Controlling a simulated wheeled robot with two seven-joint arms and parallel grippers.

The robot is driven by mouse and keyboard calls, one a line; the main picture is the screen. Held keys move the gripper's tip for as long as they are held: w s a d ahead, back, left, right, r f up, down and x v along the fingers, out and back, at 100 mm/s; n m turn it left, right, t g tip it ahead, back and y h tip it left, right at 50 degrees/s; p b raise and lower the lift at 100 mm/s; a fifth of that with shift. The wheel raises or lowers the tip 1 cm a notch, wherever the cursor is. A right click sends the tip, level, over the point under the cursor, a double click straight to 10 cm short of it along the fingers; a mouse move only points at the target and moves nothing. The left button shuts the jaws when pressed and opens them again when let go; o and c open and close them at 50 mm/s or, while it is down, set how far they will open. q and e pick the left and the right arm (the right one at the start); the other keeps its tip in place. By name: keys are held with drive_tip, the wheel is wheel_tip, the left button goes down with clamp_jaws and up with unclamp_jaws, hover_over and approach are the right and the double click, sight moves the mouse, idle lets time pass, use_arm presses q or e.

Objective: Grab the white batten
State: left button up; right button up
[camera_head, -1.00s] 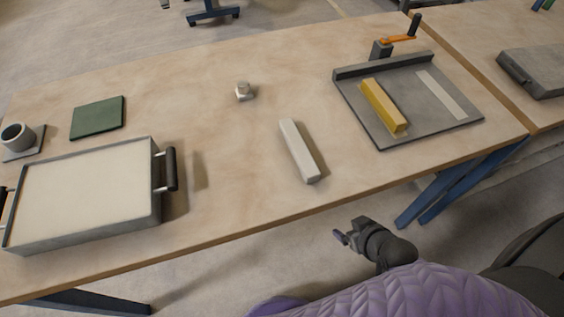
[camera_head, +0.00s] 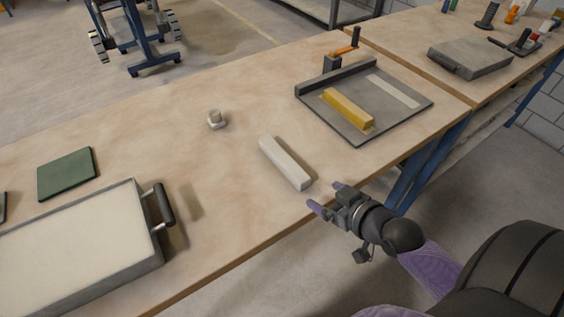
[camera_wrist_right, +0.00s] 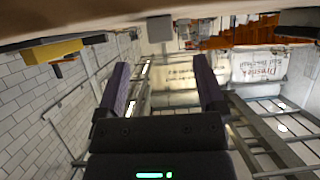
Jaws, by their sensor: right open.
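The white batten (camera_head: 285,163) lies flat on the wooden table, near the front edge in the middle of the head view. My right gripper (camera_head: 325,196) is open and empty at the table's front edge, just to the right of and nearer than the batten's front end. Its fingers point toward the table and are apart from the batten. In the right wrist view the two purple fingers (camera_wrist_right: 160,88) are spread with nothing between them. My left gripper is not in view.
A grey tilting plate (camera_head: 358,127) with a yellow block (camera_head: 347,109) and a pale strip (camera_head: 393,91) lies right of the batten. A sand-filled tray (camera_head: 150,262) with a black handle (camera_head: 159,205) is at left. A small metal piece (camera_head: 215,120) and a green pad (camera_head: 66,174) stand behind.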

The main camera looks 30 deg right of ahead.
sight(302, 177)
drive_tip(key=shift+w+d+r+t+b, duration=0.15)
drive_tip(key=shift+w+r+t+b, duration=0.05)
drive_tip(key=shift+w, duration=0.25)
drive_tip(key=shift+w+d+r+t+b, duration=0.15)
drive_tip(key=shift+w+t, duration=0.05)
drive_tip(key=shift+w, duration=0.2)
drive_tip(key=b+x, duration=0.1)
drive_tip(key=x, duration=0.2)
drive_tip(key=b+x, duration=0.1)
drive_tip(key=x, duration=0.1)
drive_tip(key=b+x, duration=0.1)
drive_tip(key=x, duration=0.2)
drive_tip(key=shift+w+a+f+b, duration=0.15)
drive_tip(key=shift+a+f+b, duration=0.2)
drive_tip(key=shift+a, duration=0.05)
drive_tip(key=shift+w, duration=0.1)
drive_tip(key=shift+r, duration=0.1)
drive_tip(key=c, duration=1.1)
clamp_jaws()
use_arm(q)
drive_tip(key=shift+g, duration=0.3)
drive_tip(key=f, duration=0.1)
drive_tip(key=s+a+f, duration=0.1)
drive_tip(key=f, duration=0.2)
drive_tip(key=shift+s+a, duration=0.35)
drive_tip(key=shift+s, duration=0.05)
